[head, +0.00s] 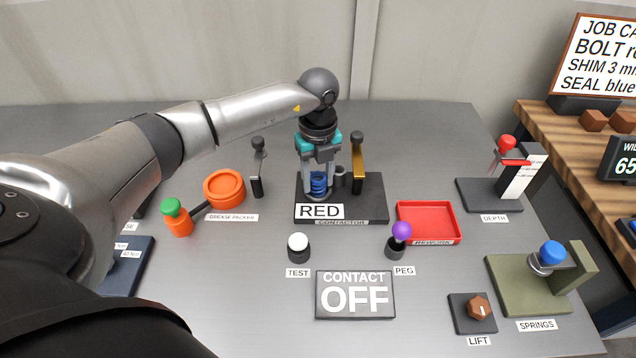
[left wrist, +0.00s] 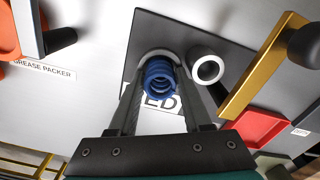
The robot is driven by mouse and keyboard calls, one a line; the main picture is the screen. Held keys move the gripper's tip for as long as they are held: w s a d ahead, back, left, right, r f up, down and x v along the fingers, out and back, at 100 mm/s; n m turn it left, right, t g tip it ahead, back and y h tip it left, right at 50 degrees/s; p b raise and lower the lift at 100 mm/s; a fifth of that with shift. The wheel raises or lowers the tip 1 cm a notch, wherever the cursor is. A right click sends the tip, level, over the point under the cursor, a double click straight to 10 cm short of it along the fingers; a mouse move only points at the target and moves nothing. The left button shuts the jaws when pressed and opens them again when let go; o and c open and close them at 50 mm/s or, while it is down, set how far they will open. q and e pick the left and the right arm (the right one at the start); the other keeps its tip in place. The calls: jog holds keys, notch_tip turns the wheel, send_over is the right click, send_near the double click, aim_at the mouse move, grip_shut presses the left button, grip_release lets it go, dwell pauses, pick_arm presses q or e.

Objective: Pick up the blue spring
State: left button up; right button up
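The blue spring (head: 319,183) stands upright at the black contactor base (head: 372,211), behind the RED sign (head: 319,211). My left gripper (head: 320,190) points down over it, with one finger on each side. In the left wrist view the blue spring (left wrist: 159,78) lies between the fingertips of my left gripper (left wrist: 160,68), and both fingers appear to touch its sides. A grey rounded edge shows around the spring's far end. Whether the spring is lifted off its seat cannot be told. My right gripper is not in view.
A grey hollow post (left wrist: 208,69) stands close beside the right finger. A gold-sided lever (head: 358,165) and a dark lever (head: 257,168) flank the contactor. The red tray (head: 429,240), purple-topped peg (head: 401,233) and white TEST button (head: 298,243) lie nearer. The CONTACT sign (head: 355,295) reads OFF.

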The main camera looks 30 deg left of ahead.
pick_arm(q)
grip_shut()
jog(key=shift+r, duration=0.1)
dwell(0.3)
